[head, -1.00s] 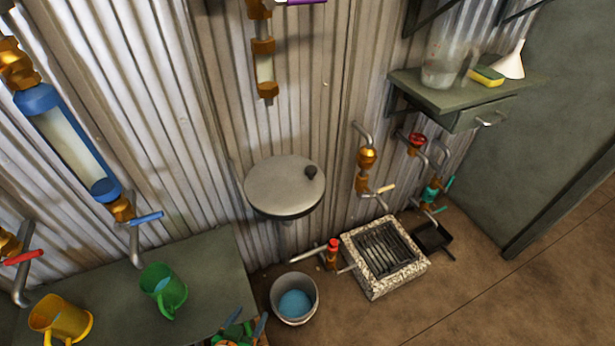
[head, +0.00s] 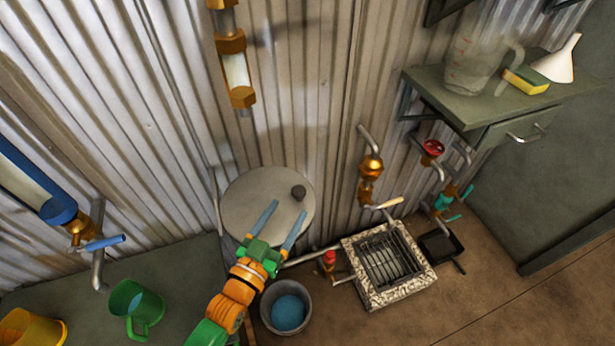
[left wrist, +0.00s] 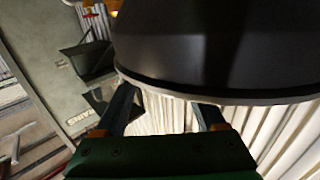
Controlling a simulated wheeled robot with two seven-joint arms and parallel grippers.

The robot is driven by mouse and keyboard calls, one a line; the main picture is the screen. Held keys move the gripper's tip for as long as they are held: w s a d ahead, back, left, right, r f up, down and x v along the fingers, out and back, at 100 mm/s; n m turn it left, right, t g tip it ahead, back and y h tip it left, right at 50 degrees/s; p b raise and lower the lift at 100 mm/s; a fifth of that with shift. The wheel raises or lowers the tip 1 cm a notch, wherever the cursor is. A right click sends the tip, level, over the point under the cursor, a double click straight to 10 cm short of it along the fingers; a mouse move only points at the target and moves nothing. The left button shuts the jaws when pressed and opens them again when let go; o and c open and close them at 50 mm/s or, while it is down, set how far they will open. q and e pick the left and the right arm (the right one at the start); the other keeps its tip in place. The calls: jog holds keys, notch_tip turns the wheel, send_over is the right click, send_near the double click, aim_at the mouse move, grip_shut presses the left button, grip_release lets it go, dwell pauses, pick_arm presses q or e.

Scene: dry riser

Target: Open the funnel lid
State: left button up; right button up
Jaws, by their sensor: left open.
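The funnel lid (head: 250,200) is a flat grey round disc with a dark knob (head: 298,192) near its right edge. It lies flat over the wall-mounted funnel, apparently closed. My left gripper (head: 287,209) is open and empty, its two blue-grey fingers pointing toward the knob across the front right part of the lid. In the left wrist view a dark rounded body with a pale rim (left wrist: 220,45) fills the top, and the fingers (left wrist: 168,108) show below that rim. I cannot tell whether they touch it. My right gripper is out of view.
A bucket (head: 270,318) with blue contents stands below the lid. A grated floor drain (head: 430,272), pipes and valves are to the right. A shelf (head: 455,105) holds a jug, sponge and white funnel. A green mug (head: 132,308) and yellow mug stand on the left table.

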aim_at(296, 196)
pick_arm(q)
jog(key=shift+w+d+r, duration=0.25)
jog(key=shift+w+d, duration=0.05)
jog(key=shift+w, duration=0.35)
jog(key=shift+w+d+r, duration=0.2)
jog(key=shift+w+d, duration=0.1)
jog(key=shift+w, duration=0.3)
jog(key=shift+x, duration=0.9)
jog(key=shift+w+d+f, duration=0.1)
jog(key=shift+f, duration=0.15)
jog(key=shift+s+r, duration=0.1)
jog(key=shift+s, duration=0.1)
jog(key=c, duration=0.7)
grip_shut()
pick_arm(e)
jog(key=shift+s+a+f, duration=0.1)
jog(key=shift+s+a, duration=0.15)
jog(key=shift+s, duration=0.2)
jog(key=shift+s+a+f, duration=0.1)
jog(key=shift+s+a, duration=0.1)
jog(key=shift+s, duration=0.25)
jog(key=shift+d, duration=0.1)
